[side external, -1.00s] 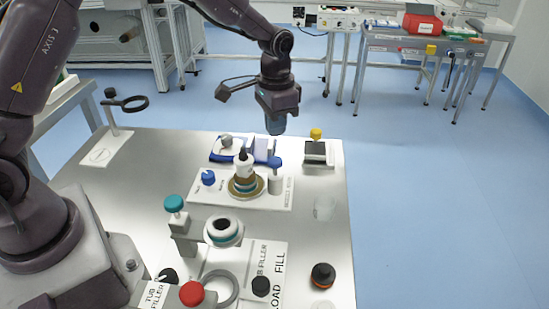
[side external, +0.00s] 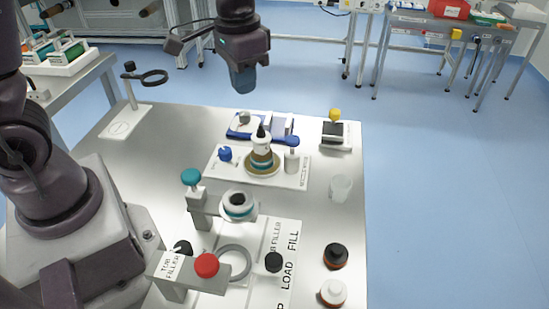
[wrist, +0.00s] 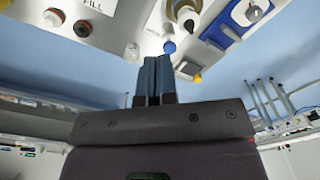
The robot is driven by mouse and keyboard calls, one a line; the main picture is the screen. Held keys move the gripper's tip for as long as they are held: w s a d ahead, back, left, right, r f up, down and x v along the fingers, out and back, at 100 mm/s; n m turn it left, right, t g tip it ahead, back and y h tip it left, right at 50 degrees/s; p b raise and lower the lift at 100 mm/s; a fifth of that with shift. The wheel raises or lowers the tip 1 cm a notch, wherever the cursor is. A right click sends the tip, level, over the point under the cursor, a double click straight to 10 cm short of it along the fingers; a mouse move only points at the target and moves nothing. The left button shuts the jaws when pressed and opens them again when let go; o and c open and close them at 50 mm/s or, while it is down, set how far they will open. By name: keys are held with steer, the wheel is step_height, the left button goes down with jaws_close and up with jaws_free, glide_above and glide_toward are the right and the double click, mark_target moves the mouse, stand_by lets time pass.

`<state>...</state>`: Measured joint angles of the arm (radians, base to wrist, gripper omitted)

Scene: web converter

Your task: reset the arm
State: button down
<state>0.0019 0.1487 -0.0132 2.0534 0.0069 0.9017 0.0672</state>
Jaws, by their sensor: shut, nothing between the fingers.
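My gripper (side external: 243,80) hangs above the far part of the steel table (side external: 160,165), higher than everything on it. It points down and is apart from all objects. In the wrist view my gripper (wrist: 154,62) shows its two blue-grey fingers side by side, closed together with nothing between them. Below it in the side view is a blue tray (side external: 240,133) with a pale block. Nearer is a white bottle with a dark tip (side external: 262,142) standing on a round base on a white plate.
A ring stand (side external: 132,88) stands at the far left of the table. A yellow-knobbed device (side external: 335,130) and a clear cup (side external: 341,188) are at the right. Blue floor is clear at right.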

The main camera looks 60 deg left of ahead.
steer(key=s+r+t, duration=0.2)
steer(key=s+r, duration=0.2)
steer(key=s, duration=0.3)
steer(key=s+r+n+t, duration=0.1)
steer(key=s+r+t, duration=0.2)
steer(key=s+r, duration=0.2)
steer(key=shift+s+a+r, duration=0.2)
steer(key=shift+s, duration=0.8)
stand_by(0.8)
steer(key=n+g, duration=0.3)
steer(key=g, duration=0.2)
glide_above(293, 138)
step_height(293, 138, down, 16)
steer(key=shift+f, duration=3.3)
